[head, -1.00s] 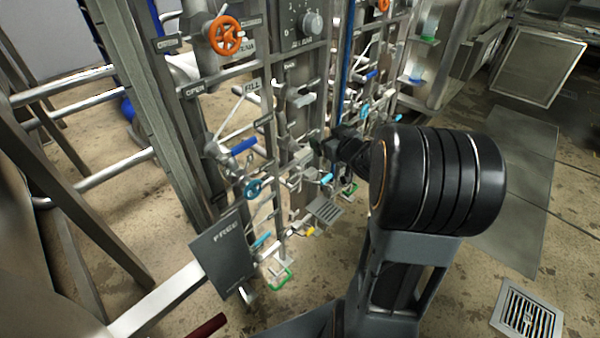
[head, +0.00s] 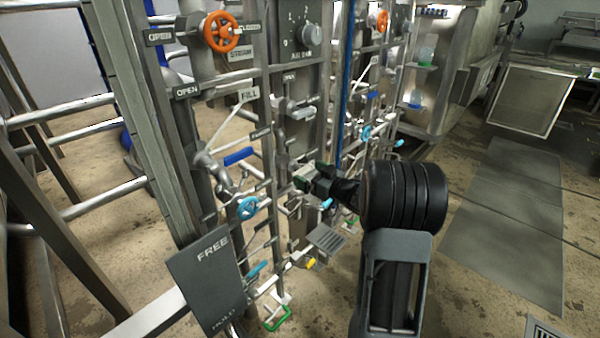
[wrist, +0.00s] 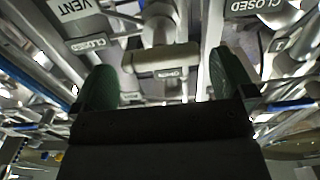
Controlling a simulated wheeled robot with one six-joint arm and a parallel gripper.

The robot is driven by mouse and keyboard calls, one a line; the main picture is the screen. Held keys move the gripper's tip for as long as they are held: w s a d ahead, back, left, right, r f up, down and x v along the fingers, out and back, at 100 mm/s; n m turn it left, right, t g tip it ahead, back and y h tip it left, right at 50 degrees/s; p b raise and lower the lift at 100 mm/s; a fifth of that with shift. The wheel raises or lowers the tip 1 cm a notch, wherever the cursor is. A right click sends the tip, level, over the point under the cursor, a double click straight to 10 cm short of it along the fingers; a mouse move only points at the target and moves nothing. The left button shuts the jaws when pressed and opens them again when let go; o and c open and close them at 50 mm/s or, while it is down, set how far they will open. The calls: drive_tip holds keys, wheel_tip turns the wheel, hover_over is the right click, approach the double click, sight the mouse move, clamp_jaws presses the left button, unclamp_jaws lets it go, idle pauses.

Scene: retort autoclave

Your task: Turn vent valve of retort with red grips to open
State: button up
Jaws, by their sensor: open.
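In the wrist view, a pale grey valve handle (wrist: 162,58) lies crosswise on a stem, just beyond and between my fingertips. A VENT label (wrist: 75,8) and a CLOSED tag (wrist: 90,43) are to its left, and another CLOSED tag (wrist: 247,7) is at upper right. My gripper (wrist: 166,82) is open, with one dark green finger on each side of the handle. I cannot tell whether either finger touches it. In the head view my gripper (head: 310,178) is at the valve panel, and it hides part of the valve there. No red grips show clearly now.
A blue lever (head: 239,156) and a FREE/HOLD board (head: 207,277) are also left. Pipes and posts crowd the panel. Floor to the right is open, with flat plates (head: 510,220).

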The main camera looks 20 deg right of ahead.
sight(307, 172)
drive_tip(key=shift+b+x, duration=0.4)
drive_tip(key=shift+x, duration=1.9)
drive_tip(key=c, duration=0.7)
